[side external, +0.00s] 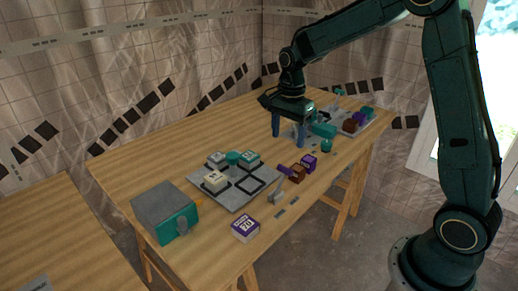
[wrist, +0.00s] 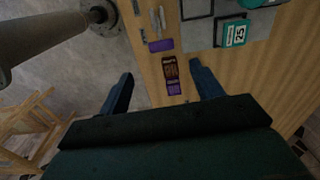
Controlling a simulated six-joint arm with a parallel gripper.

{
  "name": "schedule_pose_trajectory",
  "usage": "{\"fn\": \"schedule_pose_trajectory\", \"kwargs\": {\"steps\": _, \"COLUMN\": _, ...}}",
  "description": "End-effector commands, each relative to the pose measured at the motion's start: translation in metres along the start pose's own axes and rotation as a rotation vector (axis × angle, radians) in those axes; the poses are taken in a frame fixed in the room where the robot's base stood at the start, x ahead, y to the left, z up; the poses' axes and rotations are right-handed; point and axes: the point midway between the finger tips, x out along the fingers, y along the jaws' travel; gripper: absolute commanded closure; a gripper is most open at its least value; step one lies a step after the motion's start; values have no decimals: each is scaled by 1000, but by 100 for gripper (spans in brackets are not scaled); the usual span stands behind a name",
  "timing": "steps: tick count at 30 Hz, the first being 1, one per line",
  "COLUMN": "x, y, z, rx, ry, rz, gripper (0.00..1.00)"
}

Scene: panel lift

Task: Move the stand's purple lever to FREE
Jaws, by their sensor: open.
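The stand (side external: 277,194) is a small grey post near the table's front edge. Its purple lever (side external: 285,171) sticks out from the top, toward the back left. No FREE lettering is legible.
A brown block (side external: 298,174) and a purple block (side external: 309,162) sit close to the lever. A grey panel (side external: 205,190) with several blocks lies left. A grey-teal box (side external: 165,212) and a white-purple block (side external: 246,228) are nearer the front. Another loaded tray (side external: 362,129) is at right.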

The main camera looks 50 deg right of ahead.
Motion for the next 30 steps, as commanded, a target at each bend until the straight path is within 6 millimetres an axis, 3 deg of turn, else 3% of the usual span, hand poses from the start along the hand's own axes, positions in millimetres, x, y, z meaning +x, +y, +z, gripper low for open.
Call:
{"fn": "schedule_pose_trajectory", "kwargs": {"steps": 17, "x": 18, "y": -3, "z": -2, "rx": 31, "ry": -2, "rz": 11, "gripper": 35}}
{"fn": "schedule_pose_trajectory", "kwargs": {"steps": 30, "x": 77, "y": -2, "z": -2, "rx": 30, "ry": -3, "rz": 13, "gripper": 35}}
